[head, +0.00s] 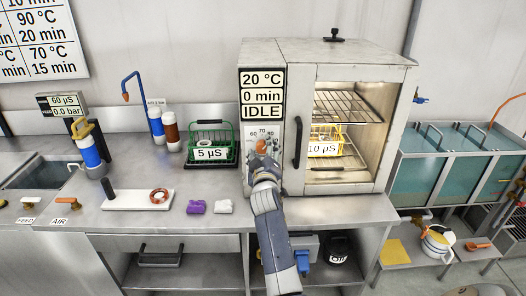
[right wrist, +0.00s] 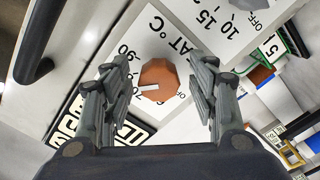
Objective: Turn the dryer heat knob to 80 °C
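The dryer (head: 395,130) stands on the bench, and its display (head: 263,95) reads 20 °C, 0 min, IDLE. The orange heat knob (head: 262,146) is on the panel below the display; it also shows in the right wrist view (right wrist: 160,80). Its white pointer mark is at the knob's left side in that view, and a 90 is printed above left of it. My right gripper (head: 264,164) is at the knob, its open fingers (right wrist: 160,92) on either side with gaps to it. The pointer's exact setting is unclear. My left gripper is out of view.
The dark door handle (head: 297,142) is close right of my right gripper. A second, dark knob (right wrist: 245,3) marked in minutes is near it. A yellow basket (head: 325,134) labelled 10 µS stands inside the dryer. A green basket (head: 211,138) labelled 5 µS stands left of the dryer.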

